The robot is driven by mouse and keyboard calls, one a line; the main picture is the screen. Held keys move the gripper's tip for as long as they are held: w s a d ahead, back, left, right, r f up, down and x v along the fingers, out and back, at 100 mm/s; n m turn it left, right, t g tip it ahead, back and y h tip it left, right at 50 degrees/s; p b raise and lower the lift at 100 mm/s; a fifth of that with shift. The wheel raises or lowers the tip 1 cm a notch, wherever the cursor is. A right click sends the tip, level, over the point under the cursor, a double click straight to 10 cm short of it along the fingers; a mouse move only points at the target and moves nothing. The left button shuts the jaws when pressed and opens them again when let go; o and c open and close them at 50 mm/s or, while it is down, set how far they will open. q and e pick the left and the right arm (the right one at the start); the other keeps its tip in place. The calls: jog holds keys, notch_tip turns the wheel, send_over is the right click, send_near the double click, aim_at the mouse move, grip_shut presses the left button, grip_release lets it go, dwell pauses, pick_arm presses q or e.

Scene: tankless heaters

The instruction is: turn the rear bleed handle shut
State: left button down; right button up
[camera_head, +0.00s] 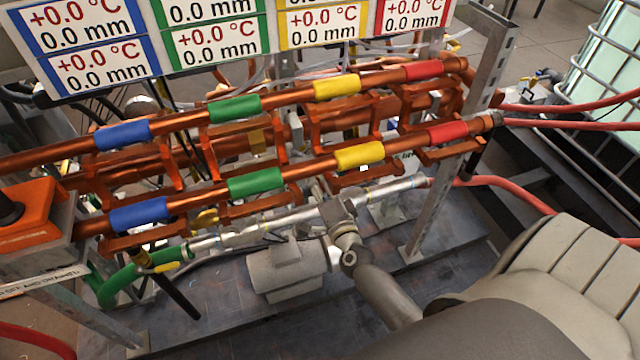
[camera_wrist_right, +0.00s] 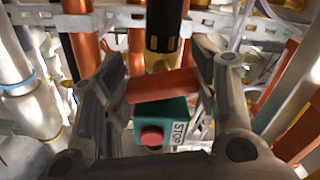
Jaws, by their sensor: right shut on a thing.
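My right gripper (camera_head: 335,205) reaches in from the lower right in the head view. Its grey wrist and knuckle show beside the lower pipe, and its fingertips are hard to make out. In the right wrist view the gripper (camera_wrist_right: 160,83) is shut on a flat orange-red piece that spans between the fingers, which I take for the rear bleed handle (camera_wrist_right: 163,86). Which valve it belongs to cannot be told. In the head view this handle is not clearly visible. A yellow lever (camera_head: 166,267) sits on a dark pipe at lower left. My left gripper is not in view.
Two long copper pipes (camera_head: 290,170) with coloured bands and brackets cross close above the gripper. A grey motor-like body (camera_head: 285,268) stands left of it. A metal post (camera_head: 430,220) stands right. The wrist view shows a green STOP box (camera_wrist_right: 170,122) with a red button behind the fingers.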

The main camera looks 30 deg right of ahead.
jog(key=shift+m, duration=1.3)
jog(key=o, duration=0.7)
jog(key=shift+o, duration=0.2)
jog(key=v, duration=1.2)
